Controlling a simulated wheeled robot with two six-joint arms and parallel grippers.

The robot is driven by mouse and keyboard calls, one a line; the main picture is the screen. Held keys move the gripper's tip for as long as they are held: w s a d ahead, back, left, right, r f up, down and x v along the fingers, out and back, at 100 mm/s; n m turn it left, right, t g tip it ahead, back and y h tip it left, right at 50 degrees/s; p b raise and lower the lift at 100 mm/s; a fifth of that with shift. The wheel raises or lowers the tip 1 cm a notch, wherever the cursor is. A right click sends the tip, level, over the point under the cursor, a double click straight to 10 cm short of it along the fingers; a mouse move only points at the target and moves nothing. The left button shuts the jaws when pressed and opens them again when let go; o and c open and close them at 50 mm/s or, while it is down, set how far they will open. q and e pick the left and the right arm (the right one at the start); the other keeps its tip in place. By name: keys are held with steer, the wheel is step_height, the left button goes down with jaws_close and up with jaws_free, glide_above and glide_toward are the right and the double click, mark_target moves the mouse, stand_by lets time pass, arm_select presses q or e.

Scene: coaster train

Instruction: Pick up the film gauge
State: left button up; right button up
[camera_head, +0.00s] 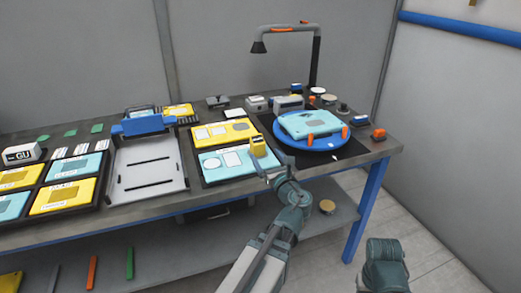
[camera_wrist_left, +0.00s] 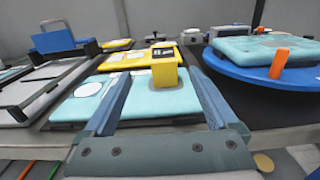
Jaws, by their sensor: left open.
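The film gauge looks to be the small yellow block with a dark face (camera_head: 258,146), standing upright by the right edge of a light-blue panel (camera_head: 210,168). In the left wrist view the gauge (camera_wrist_left: 165,72) stands between my two blue fingers, nearer the right one. My left gripper (camera_head: 264,167) is open and empty, just in front of the gauge. It also shows in the left wrist view (camera_wrist_left: 160,80), its fingers reaching over the light-blue panel (camera_wrist_left: 130,100). I cannot tell whether a finger touches the gauge.
A blue turntable (camera_head: 290,138) with a light-blue panel and orange posts stands to the right. A grey tray (camera_head: 147,188) lies left, with a blue device (camera_head: 143,125) at its back. Yellow and blue panels (camera_head: 62,196) fill the far left. A lamp (camera_head: 290,30) stands behind.

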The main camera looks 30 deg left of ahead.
mark_target(257, 142)
arm_select(q)
steer(key=x, duration=0.8)
steer(key=shift+w+a, duration=0.25)
steer(key=shift+w+a, duration=0.1)
steer(key=x, duration=0.4)
steer(key=shift+w+f, duration=0.15)
steer(key=shift+w, duration=0.1)
steer(key=shift+w+a, duration=0.2)
steer(key=shift+w, duration=0.05)
steer(key=shift+c, duration=0.3)
jaws_close()
